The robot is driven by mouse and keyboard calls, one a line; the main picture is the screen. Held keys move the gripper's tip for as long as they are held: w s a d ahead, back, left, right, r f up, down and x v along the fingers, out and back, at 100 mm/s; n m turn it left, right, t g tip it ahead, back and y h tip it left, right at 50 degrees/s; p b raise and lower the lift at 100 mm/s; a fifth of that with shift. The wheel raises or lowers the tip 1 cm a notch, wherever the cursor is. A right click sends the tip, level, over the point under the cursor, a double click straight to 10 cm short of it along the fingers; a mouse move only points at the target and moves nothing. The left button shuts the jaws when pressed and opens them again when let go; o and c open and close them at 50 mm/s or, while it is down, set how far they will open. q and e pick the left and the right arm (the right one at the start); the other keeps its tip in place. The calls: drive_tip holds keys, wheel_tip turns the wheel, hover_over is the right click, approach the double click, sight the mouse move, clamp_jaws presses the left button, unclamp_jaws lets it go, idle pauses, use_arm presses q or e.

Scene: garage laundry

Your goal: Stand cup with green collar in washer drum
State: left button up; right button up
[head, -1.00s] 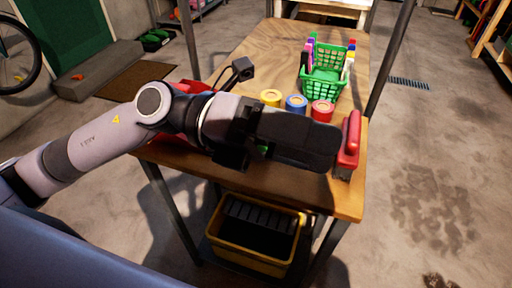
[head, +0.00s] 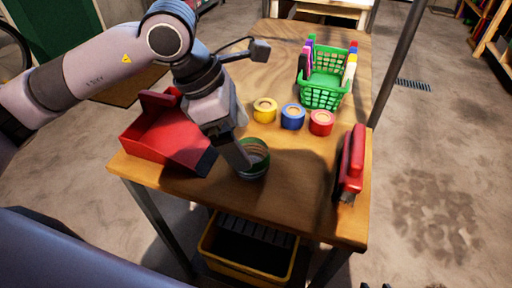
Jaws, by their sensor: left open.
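A round item with a green band (head: 258,152) stands near the front middle of the wooden table in the head view. It looks like a tape roll or a short cup with a green collar; I cannot tell which. My left gripper (head: 242,162) reaches down from the upper left, open, with its fingers right at this item's left side and partly covering it. Whether the fingers touch it is not clear. No washer drum is in view. My right gripper is not visible.
Yellow (head: 265,110), blue (head: 292,117) and red (head: 321,123) rolls stand in a row behind. A green basket (head: 325,94) with coloured items is farther back. A red bin (head: 160,139) is at left, a red-handled tool (head: 352,162) at right. A yellow crate (head: 250,268) sits below.

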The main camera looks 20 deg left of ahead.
sight(254, 158)
use_arm(q)
drive_tip(key=shift+w+d+f, duration=0.1)
drive_tip(key=shift+w+f, duration=0.05)
drive_tip(key=shift+f, duration=0.1)
drive_tip(key=x, duration=0.6)
drive_tip(key=shift+d+f, duration=0.15)
drive_tip(key=shift+f, duration=0.1)
drive_tip(key=c, duration=1.1)
